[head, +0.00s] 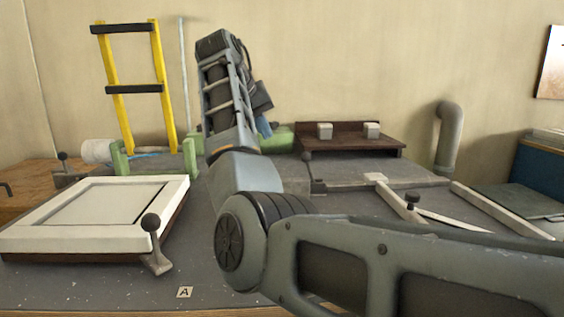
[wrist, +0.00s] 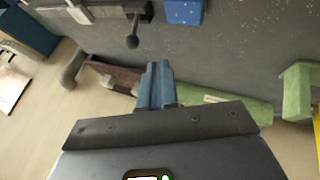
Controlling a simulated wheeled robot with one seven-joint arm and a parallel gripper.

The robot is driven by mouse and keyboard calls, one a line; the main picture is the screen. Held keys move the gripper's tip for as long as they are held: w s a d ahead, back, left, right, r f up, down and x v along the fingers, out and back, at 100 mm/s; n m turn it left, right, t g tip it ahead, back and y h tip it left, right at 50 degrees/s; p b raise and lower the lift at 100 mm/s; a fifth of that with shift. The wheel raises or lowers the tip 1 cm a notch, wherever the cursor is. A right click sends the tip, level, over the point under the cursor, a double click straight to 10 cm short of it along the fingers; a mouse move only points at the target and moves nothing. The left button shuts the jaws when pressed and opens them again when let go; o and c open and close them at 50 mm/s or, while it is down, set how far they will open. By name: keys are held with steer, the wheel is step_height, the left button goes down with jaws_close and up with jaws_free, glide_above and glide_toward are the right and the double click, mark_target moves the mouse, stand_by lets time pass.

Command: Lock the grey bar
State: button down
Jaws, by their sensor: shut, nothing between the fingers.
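A lever clamp with a dark round knob (head: 307,157) stands upright near the bench's middle, with a thin grey bar (head: 345,186) running right from its base. I cannot tell whether the bar is clamped. In the wrist view, a dark knobbed lever (wrist: 132,40) shows at the top, beside the end of a pale bar (wrist: 75,10). My gripper (wrist: 156,75) is shut and empty, in front of a green block in the wrist view and apart from the lever. In the head view, the gripper is mostly hidden behind my arm.
A white frame (head: 25,238) with a knobbed lever (head: 152,228) lies front left. Green blocks (wrist: 225,105) and a brown rack (head: 350,142) stand at the back. A yellow ladder-like frame (head: 163,90) rises behind. A blue box (wrist: 183,11) and a grey pipe (head: 449,140) also stand here.

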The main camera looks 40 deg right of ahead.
steer(key=shift+w+r, duration=0.1)
steer(key=shift+w, duration=0.15)
steer(key=b+x, duration=0.1)
steer(key=x, duration=0.9)
steer(key=shift+a, duration=0.1)
steer(key=shift+s+d, duration=0.25)
steer(key=shift+d, duration=0.3)
steer(key=shift+s+d, duration=0.25)
steer(key=shift+d, duration=0.3)
steer(key=shift+s+d, duration=0.35)
steer(key=shift+d, duration=0.4)
